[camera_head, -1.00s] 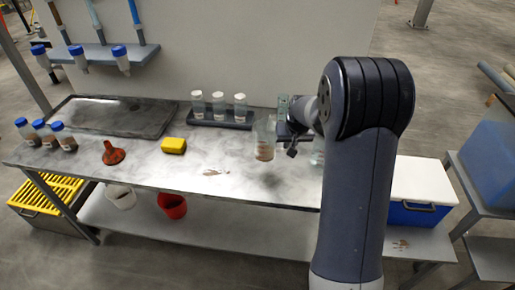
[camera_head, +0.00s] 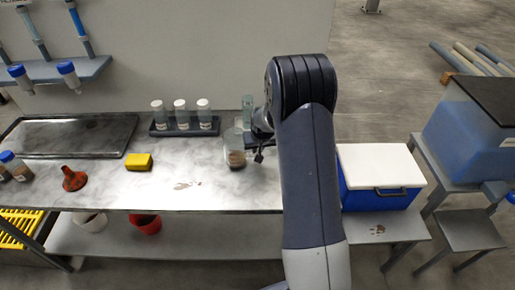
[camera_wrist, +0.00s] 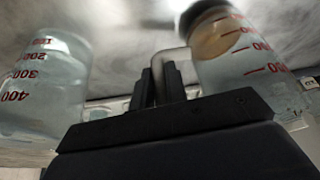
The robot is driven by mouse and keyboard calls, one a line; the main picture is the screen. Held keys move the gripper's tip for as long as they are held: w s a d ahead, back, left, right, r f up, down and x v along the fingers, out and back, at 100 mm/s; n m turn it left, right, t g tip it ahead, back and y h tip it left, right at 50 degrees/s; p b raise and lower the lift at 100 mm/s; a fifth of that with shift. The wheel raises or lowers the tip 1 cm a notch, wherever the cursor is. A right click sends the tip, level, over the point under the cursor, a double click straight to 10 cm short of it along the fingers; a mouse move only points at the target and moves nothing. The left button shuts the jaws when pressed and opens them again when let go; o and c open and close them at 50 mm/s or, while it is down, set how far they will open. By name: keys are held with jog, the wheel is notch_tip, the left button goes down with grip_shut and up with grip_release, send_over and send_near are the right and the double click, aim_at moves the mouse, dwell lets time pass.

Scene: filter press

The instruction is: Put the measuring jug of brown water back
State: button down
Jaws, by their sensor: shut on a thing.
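The measuring jug of brown water (camera_head: 235,157) is a clear jug with brown in its bottom. A second jug (camera_wrist: 42,85), clear with red marks, stands apart on the left of the wrist view.
A rack of white-capped bottles (camera_head: 183,128) stands left of the jug, with a tall clear vessel (camera_head: 247,108) behind it. A yellow block (camera_head: 139,162), red funnel (camera_head: 74,180) and dark tray (camera_head: 72,136) lie further left. A blue cool box (camera_head: 380,180) stands right of my arm.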

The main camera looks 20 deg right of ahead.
jog(key=shift+f, duration=0.45)
jog(key=c, duration=1.4)
grip_release()
jog(key=shift+f, duration=0.1)
jog(key=b+v, duration=0.2)
jog(key=v, duration=1)
